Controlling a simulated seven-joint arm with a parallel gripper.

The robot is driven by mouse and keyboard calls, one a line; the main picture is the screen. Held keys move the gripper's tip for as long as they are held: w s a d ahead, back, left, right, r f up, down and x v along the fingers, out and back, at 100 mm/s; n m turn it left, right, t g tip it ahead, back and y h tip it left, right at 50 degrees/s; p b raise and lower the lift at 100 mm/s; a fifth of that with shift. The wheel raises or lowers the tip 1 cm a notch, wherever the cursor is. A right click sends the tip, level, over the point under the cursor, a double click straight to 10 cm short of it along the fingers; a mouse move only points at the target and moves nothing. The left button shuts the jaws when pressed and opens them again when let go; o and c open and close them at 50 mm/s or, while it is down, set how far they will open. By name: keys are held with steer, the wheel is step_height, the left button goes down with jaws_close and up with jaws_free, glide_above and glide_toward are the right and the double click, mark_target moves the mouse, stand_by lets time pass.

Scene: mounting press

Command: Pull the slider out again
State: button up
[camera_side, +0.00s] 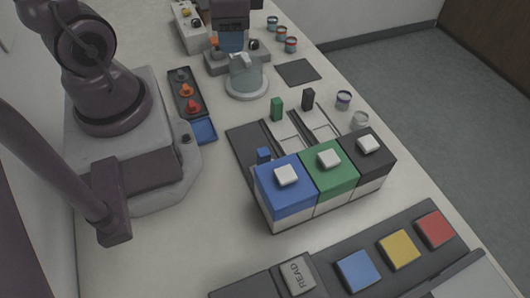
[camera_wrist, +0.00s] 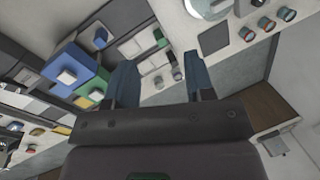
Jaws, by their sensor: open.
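Three sliders run in tracks before the coloured boxes. The slider with the blue handle (camera_side: 263,156) sits close against the blue box (camera_side: 286,205). The green handle (camera_side: 277,108) and the black handle (camera_side: 308,98) stand at the far ends of their tracks, away from the green box (camera_side: 335,183) and the black box (camera_side: 374,150). In the wrist view, the blue handle (camera_wrist: 100,38) and green handle (camera_wrist: 160,37) show beyond my gripper (camera_wrist: 160,62). Its two blue fingers are apart with nothing held between them, clear of the handles.
A metal cylinder (camera_side: 246,76) on a round base and a dark square pad (camera_side: 298,72) lie behind the sliders. Small jars (camera_side: 343,99) stand to their right. A panel with blue, yellow and red buttons (camera_side: 398,250) is at the front. A tray of coloured pieces (camera_side: 186,92) lies left.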

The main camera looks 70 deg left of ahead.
steer(key=d+f+m+g, duration=0.2)
steer(key=d+f+m, duration=0.3)
steer(key=f+m, duration=0.2)
steer(key=m+t+h, duration=0.2)
steer(key=m, duration=0.6)
glide_above(264, 151)
step_height(264, 151, down, 13)
steer(key=shift+f, duration=0.2)
